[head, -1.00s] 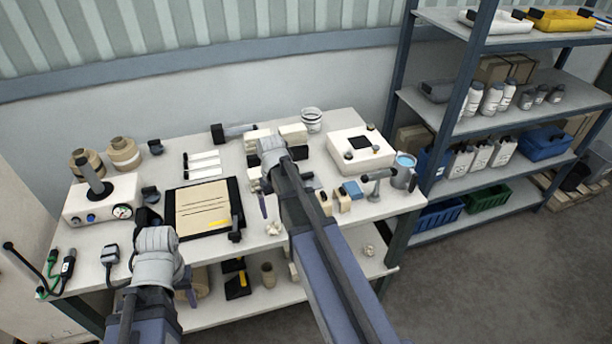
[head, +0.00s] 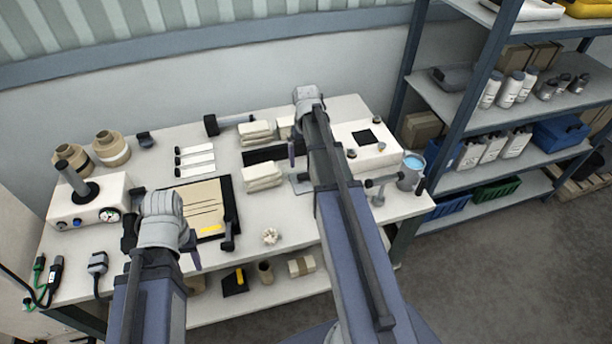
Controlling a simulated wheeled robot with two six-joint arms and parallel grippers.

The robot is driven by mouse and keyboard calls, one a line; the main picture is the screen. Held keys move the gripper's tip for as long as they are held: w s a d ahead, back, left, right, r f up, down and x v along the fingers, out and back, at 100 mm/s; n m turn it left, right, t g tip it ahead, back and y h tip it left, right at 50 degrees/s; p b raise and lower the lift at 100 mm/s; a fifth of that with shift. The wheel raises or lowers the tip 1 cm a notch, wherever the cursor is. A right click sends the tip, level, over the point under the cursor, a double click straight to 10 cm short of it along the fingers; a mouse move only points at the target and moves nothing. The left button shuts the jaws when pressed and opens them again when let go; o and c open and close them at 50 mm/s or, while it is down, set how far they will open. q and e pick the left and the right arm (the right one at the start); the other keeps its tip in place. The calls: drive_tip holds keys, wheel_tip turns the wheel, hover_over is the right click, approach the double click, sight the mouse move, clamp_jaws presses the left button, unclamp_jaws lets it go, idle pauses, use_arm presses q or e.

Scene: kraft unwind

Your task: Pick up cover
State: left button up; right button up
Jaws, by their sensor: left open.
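I cannot tell for sure which thing is the cover. A white box (head: 352,158) with a black square patch on top stands at the right of the bench, partly hidden by my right arm. A tan sheet on a black board (head: 235,215) lies left of the middle. My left gripper (head: 163,248) is open over the front left of the bench, just left of that board. Its jaws hold nothing that I can see. My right gripper (head: 300,148) is over the bench's back middle, left of the white box. Its fingers are mostly hidden behind its own arm.
The bench (head: 285,215) also carries stacked pale pads (head: 262,177), a crumpled scrap (head: 270,237), paper rolls (head: 110,148), a gauge box (head: 88,205) and a can of blue liquid (head: 411,172). A loaded shelf rack (head: 470,85) stands at right. Bare bench shows around the scrap.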

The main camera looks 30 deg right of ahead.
sight(306, 174)
drive_tip(key=shift+s+a+f, duration=0.1)
drive_tip(key=shift+f, duration=0.15)
wheel_tip(306, 174, down, 2)
drive_tip(key=b, duration=0.2)
drive_tip(key=shift+f+b, duration=0.15)
drive_tip(key=shift+b, duration=0.15)
wheel_tip(306, 174, down, 5)
drive_tip(key=b, duration=0.5)
drive_tip(key=shift+a, duration=0.15)
drive_tip(key=c, duration=1.4)
